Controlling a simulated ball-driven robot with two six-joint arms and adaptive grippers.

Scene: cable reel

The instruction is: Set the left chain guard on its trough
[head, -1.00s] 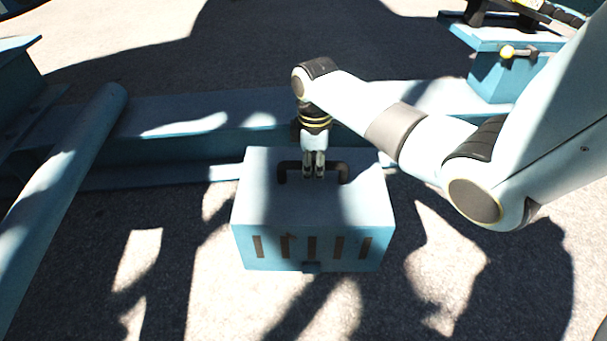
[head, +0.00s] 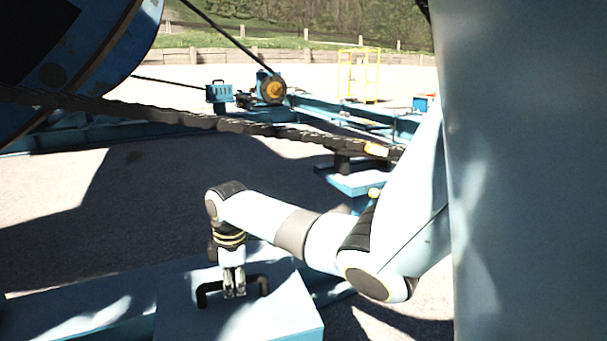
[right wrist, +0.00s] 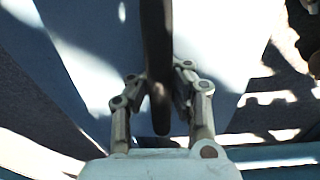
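The chain guard (head: 285,322) is a light-blue box with a black bar handle (head: 264,285) on top, at the bottom of the head view. Its lower part is cut off by the picture edge. My right gripper (head: 234,292) points down at the middle of the handle. In the right wrist view the dark handle (right wrist: 157,50) runs between the fingers (right wrist: 160,92), which look shut on it. Whether the box is off the ground cannot be told. A black chain (head: 230,124) runs across to a blue stand (head: 352,184), partly behind my right arm. My left gripper is not in view.
A large blue reel (head: 95,60) fills the upper left. A blue beam (head: 60,315) lies at the bottom left. Far back are a small blue box with a handle (head: 219,92), an orange-centred motor (head: 271,87) and a yellow frame (head: 358,72). Paved ground (head: 150,200) lies clear at middle left.

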